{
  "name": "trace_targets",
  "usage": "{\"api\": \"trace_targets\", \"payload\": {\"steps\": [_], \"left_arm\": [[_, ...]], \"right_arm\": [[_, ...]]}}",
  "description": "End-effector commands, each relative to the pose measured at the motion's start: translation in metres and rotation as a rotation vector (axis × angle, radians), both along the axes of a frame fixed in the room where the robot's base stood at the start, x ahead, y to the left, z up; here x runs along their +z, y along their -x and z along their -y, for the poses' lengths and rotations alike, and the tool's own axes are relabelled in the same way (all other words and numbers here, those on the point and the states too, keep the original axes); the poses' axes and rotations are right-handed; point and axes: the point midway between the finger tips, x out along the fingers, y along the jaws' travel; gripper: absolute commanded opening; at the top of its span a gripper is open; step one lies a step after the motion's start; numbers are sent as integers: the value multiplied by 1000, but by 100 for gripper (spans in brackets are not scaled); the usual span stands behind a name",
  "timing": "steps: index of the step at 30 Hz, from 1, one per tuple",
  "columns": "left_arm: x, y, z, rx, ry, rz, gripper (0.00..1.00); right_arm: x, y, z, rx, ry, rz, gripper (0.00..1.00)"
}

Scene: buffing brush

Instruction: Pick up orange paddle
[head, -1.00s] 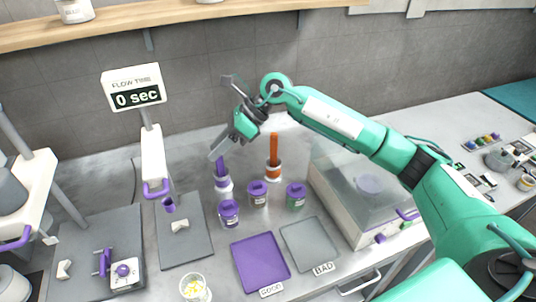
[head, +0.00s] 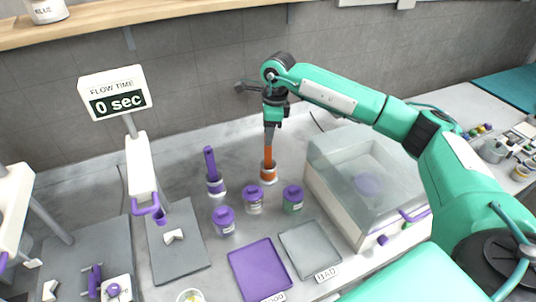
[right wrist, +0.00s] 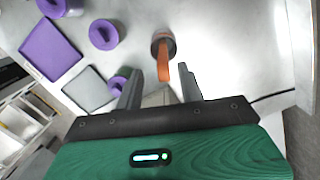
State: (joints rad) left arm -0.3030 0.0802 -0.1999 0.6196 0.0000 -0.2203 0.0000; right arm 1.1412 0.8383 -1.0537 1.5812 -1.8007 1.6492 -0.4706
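The orange paddle (head: 269,152) stands upright in a small white holder with an orange band (head: 267,172) at the back of the counter. It also shows in the right wrist view (right wrist: 163,62), rising from its round holder. My right gripper (head: 270,131) points down right above the paddle's upper end. In the right wrist view its two fingers (right wrist: 160,76) are spread, with the paddle's top between them in the picture. I cannot tell whether they touch it. My left gripper is not in view.
A purple paddle (head: 210,163) stands in a holder to the left. Several lidded jars (head: 253,199) stand in front. A purple tray (head: 258,268) and a grey tray (head: 309,250) lie nearer. A clear-lidded box (head: 350,185) stands to the right.

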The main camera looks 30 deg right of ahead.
Motion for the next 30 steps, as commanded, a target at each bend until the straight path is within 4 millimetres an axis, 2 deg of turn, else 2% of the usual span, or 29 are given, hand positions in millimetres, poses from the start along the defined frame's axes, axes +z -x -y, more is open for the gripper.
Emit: {"api": "trace_targets", "payload": {"steps": [8, 16, 24, 25, 30], "left_arm": [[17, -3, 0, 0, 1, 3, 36], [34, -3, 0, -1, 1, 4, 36], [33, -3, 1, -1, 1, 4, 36], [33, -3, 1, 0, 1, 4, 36], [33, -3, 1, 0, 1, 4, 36]], "right_arm": [[-17, -2, 0, 0, -1, -2, 39], [-51, -6, -1, 0, -1, -2, 39], [-57, -7, -1, 1, -1, 2, 39], [-57, -7, -1, 1, -1, 2, 37], [-57, -7, -1, 1, -1, 2, 3]]}}
